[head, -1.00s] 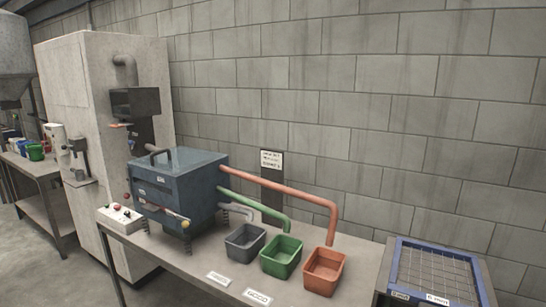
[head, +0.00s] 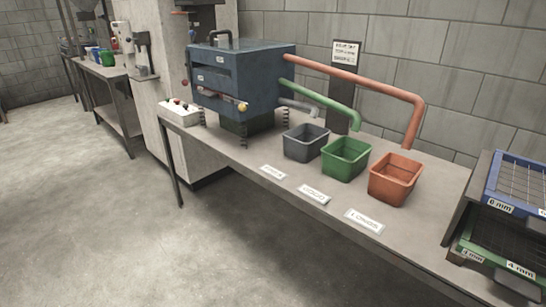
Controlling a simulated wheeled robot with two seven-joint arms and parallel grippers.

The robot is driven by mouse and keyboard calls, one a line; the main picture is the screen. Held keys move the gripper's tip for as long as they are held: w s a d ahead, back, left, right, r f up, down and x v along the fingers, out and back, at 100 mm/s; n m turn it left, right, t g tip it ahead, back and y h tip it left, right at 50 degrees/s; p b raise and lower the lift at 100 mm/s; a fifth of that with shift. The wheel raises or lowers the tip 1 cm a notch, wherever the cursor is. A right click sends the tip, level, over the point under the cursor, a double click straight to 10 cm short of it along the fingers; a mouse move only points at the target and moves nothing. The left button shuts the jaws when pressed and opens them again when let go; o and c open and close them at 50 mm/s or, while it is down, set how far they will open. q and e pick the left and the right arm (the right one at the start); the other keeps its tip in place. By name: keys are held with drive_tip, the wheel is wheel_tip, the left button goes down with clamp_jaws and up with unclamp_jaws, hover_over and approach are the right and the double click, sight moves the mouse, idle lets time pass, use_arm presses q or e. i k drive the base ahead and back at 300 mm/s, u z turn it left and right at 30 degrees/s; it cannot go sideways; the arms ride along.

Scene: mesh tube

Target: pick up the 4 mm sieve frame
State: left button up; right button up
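The 4 mm sieve frame (head: 498,252) is a dark green frame with mesh, labelled "4 mm" on its front edge. It sits on the lower level of a rack at the right edge of the head view, below a blue frame (head: 516,186) labelled "6 mm". Its right part is cut off by the picture edge. Neither of my grippers is in view.
A blue sifter machine (head: 240,75) on springs stands on the long table (head: 235,158). Grey (head: 305,143), green (head: 345,159) and orange (head: 395,178) bins stand below its pipes. The floor (head: 110,220) in front is clear.

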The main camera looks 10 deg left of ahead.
sight(530, 286)
drive_tip(key=z, duration=1.3)
